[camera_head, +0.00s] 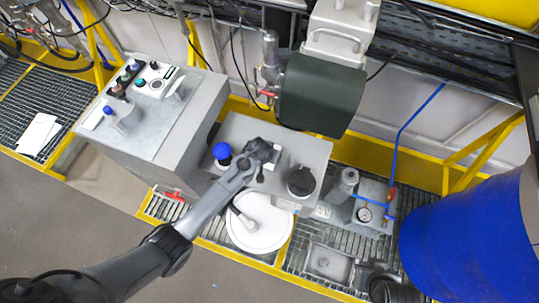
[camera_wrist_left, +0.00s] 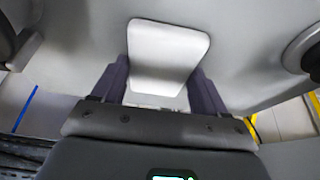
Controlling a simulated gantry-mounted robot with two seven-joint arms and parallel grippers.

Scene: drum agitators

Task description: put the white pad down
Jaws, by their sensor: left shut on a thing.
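The white pad (camera_wrist_left: 168,48) is a flat pale piece with rounded corners in the left wrist view. It sits between the two dark fingers of my left gripper (camera_wrist_left: 158,86), which is shut on it. A grey surface lies behind the pad; I cannot tell whether the pad touches it. In the head view my left gripper (camera_head: 262,151) is over the grey box top (camera_head: 240,127), between a blue ball knob (camera_head: 221,151) and a dark round cup (camera_head: 301,181). The gripper mostly hides the pad there. My right gripper is not in view.
A control box (camera_head: 150,125) with buttons stands at left. A dark green motor housing (camera_head: 320,95) hangs just behind the gripper. A white round lid (camera_head: 262,235) lies below the arm. A blue drum (camera_head: 465,245) stands at right. White sheets (camera_head: 38,133) lie far left.

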